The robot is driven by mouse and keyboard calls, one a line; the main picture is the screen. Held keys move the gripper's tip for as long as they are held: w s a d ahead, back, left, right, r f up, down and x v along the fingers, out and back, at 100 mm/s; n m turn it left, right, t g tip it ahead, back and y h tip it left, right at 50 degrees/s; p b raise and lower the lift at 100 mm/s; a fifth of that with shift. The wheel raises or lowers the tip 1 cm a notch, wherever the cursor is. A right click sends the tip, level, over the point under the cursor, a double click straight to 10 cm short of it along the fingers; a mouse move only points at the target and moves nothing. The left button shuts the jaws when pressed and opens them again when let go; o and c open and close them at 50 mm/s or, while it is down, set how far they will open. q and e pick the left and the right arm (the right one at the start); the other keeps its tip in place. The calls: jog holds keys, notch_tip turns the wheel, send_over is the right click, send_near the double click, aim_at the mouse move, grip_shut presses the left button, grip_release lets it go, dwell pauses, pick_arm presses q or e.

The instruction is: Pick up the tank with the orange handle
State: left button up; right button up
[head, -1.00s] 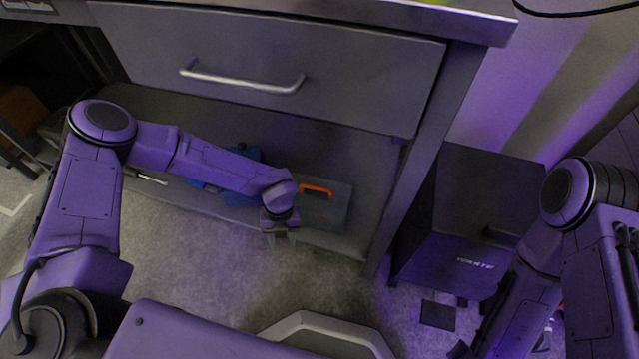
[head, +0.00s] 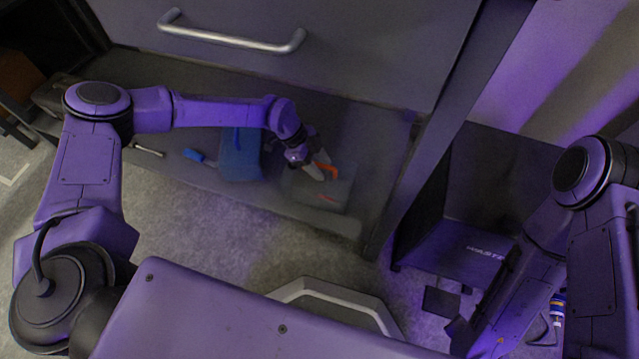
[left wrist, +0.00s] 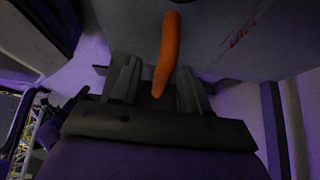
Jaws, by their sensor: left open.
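The tank (head: 330,192) is a grey box with an orange handle on top. It sits on the low shelf under the drawer. In the head view my left gripper (head: 316,170) is at the handle, coming from above and the left, and partly covers it. In the left wrist view the orange handle (left wrist: 168,52) shows between the two spread fingers of the left gripper (left wrist: 158,85), with the grey tank wall (left wrist: 215,35) beyond. The left gripper is open. My right arm comes in at the lower right; its fingers cannot be made out clearly.
A blue container (head: 240,158) stands on the shelf left of the tank. A drawer with a metal handle (head: 230,42) overhangs the shelf. A desk leg (head: 400,205) rises just right of the tank, and a dark waste bin (head: 470,215) stands beyond it.

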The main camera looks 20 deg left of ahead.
pick_arm(q)
grip_shut()
dwell(1.4)
